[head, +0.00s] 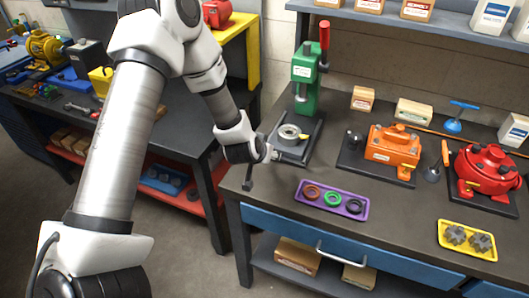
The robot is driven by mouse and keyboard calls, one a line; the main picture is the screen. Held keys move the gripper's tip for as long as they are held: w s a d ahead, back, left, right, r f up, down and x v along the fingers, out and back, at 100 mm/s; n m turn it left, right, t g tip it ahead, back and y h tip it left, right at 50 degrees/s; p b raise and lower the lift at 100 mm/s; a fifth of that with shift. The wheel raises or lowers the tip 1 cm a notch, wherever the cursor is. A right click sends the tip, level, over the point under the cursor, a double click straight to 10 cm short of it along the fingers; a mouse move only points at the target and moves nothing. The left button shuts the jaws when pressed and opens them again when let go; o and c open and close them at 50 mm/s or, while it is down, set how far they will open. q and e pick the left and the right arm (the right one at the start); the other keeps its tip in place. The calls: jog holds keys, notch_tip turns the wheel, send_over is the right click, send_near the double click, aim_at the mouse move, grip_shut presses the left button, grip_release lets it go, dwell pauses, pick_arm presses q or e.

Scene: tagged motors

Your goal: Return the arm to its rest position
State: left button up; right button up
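My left arm comes in from the left and reaches across to the left edge of the right-hand workbench. Its gripper (262,171) is by that edge, just left of the green press. Its dark fingers look spread apart, with nothing seen between them. My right gripper is not in view.
A green press (305,85) holds a grey ring part (290,135). A purple tray (351,212) with rings and a yellow tray (467,252) with grey gears lie near the bench front. Another bench (180,135) is at left. Grey floor shows between the benches.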

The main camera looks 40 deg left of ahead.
pick_arm(q)
jog(key=shift+v, duration=1.75)
